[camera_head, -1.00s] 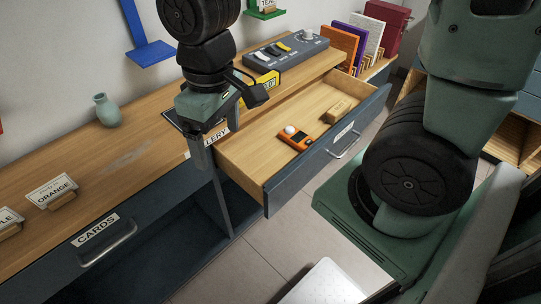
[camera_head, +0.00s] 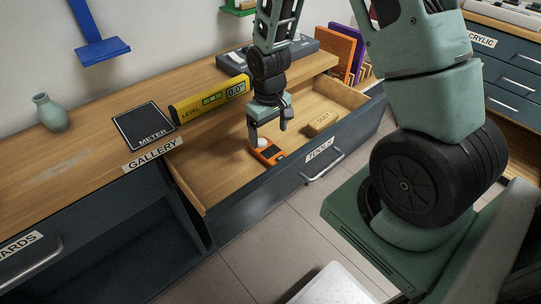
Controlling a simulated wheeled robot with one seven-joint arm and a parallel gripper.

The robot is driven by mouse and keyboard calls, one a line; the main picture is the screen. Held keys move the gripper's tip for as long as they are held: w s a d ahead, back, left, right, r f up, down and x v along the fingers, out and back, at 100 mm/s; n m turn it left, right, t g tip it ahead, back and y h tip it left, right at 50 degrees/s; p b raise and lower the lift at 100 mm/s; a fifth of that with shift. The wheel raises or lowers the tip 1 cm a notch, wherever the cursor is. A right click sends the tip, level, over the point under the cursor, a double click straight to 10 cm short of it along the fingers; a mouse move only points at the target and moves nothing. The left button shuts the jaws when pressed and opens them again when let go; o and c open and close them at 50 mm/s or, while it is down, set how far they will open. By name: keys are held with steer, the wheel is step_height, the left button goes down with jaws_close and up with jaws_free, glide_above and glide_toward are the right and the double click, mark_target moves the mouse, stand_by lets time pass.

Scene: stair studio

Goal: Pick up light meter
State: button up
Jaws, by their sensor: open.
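The light meter (camera_head: 271,154) is a small orange device with a dark face and a white dome. It lies on the wooden floor of the open drawer labelled TOOLS (camera_head: 319,160). My gripper (camera_head: 267,138) is open and points down over the drawer, just above the light meter. One finger overlaps the meter's dome end in the picture; I cannot tell whether it touches. A dark pad labelled METER (camera_head: 145,131) lies bare on the counter to the left.
A wooden block labelled DUST (camera_head: 322,123) lies in the drawer, right of the meter. A yellow level (camera_head: 209,101) stands on the counter behind the drawer. A green vase (camera_head: 50,112) stands far left. The drawer walls rise around the meter.

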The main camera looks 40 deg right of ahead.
mark_target(270, 151)
step_height(270, 151, down, 7)
steer(key=shift+s+d+r+b, duration=0.15)
steer(key=shift+r+b, duration=0.05)
steer(key=shift+b, duration=0.1)
steer(key=c, duration=1.1)
